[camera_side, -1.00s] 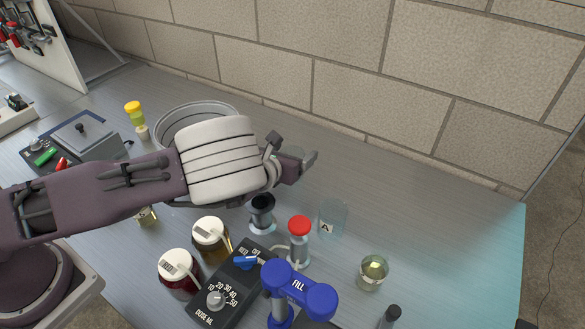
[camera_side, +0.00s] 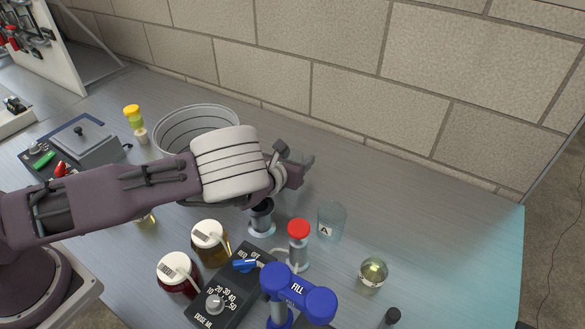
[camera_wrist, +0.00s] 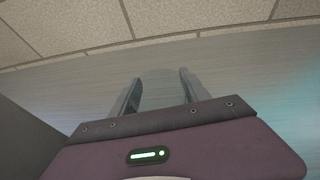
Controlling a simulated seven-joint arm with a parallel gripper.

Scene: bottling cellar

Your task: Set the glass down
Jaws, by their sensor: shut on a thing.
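My gripper (camera_side: 294,168) hangs over the bench behind the dark and red-topped fittings, its jaws partly hidden by my wrist in the side view. In the wrist view my gripper (camera_wrist: 158,82) has its two fingers on either side of a clear, see-through glass (camera_wrist: 160,88) and is shut on it. The held glass is very faint, and its base and its gap to the bench cannot be made out. A clear glass (camera_side: 332,224) marked A stands upright on the bench, right of my gripper. Another glass (camera_side: 373,272) with pale liquid stands nearer the front right.
The fill station with a blue FILL head (camera_side: 299,290), a red-topped bottle (camera_side: 298,246), a dosing box (camera_side: 232,288) and white-lidded jars (camera_side: 210,237) crowd the front. A round metal tub (camera_side: 196,123) stands behind my arm. The bench at the right back is clear.

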